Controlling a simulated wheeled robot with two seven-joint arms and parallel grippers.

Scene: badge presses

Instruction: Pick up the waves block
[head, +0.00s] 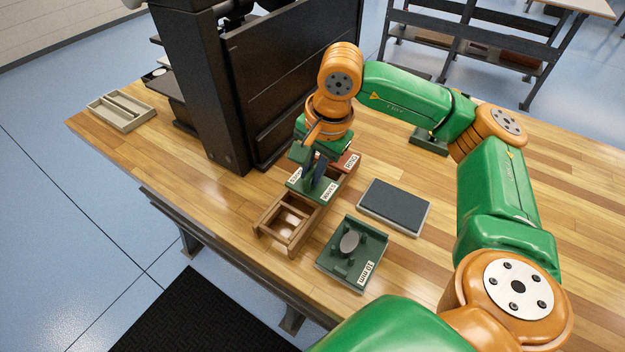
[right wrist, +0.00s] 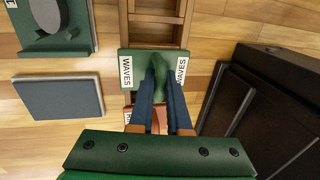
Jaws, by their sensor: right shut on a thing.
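The waves block (head: 303,187) is a green block with white WAVES labels at two ends, on or just over the wooden rack (head: 263,227). In the right wrist view the waves block (right wrist: 140,57) spans wider than the rack, with a green grip in its middle. My right gripper (head: 316,172) points down from above. Its dark blue fingers (right wrist: 160,70) are shut on that grip. I cannot tell whether the block still touches the rack. My left gripper is not in view.
A reddish block (head: 345,161) with a white label sits at the rack's far end. A green fixture (head: 372,245) with a grey disc and a grey-topped pad (head: 395,206) lie to the right. A tall black press (head: 290,85) stands close behind. A beige tray (head: 122,112) is far left.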

